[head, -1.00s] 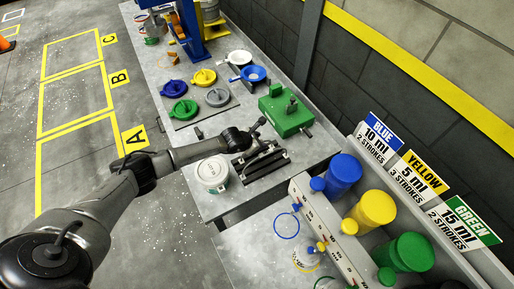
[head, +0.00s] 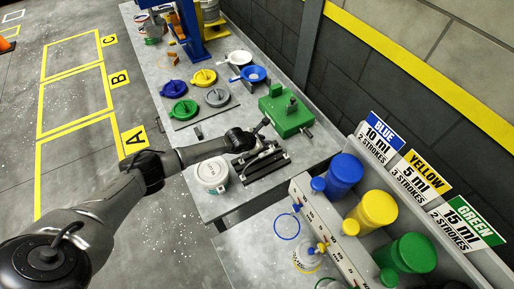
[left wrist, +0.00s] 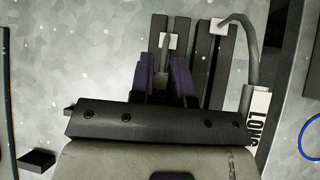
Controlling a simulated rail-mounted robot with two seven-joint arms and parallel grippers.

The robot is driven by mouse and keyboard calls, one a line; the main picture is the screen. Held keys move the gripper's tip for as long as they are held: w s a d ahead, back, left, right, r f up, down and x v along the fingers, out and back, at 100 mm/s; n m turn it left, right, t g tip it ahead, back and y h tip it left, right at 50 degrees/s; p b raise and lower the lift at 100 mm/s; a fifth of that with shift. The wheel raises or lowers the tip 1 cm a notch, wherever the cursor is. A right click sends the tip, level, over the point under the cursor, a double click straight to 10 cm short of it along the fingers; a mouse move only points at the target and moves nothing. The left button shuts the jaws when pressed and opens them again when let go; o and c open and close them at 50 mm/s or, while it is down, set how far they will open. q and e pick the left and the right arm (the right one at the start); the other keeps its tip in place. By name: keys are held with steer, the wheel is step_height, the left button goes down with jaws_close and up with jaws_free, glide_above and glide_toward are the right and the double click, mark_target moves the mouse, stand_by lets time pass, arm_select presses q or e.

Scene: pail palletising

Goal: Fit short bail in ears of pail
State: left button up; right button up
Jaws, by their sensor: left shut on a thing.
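My left gripper (left wrist: 166,85) is shut over the dark bail rack. Its two dark purple-grey fingers are close together around a thin grey bail (left wrist: 165,44), whose white tag shows just beyond them. The held part is mostly hidden. In the head view my left gripper (head: 257,146) is above the rack (head: 265,173) on the bench. A second grey bail (left wrist: 249,55), bent, with a tag reading LONG, lies to the right in the left wrist view. The white pail (head: 212,173) stands upright left of the rack, apart from the gripper. Its ears are too small to make out. My right gripper is out of view.
A green block-shaped device (head: 286,116) stands behind the rack. A grey shelf (head: 322,222) with blue, yellow and green containers stands at the right. The bench strip left of the mat is clear.

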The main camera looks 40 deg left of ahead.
arm_select(q)
jaws_close()
step_height(320, 180, up, 10)
steer(key=shift+r+p, duration=0.1)
steer(key=shift+p, duration=0.25)
steer(key=shift+o, duration=0.6)
jaws_free()
jaws_close()
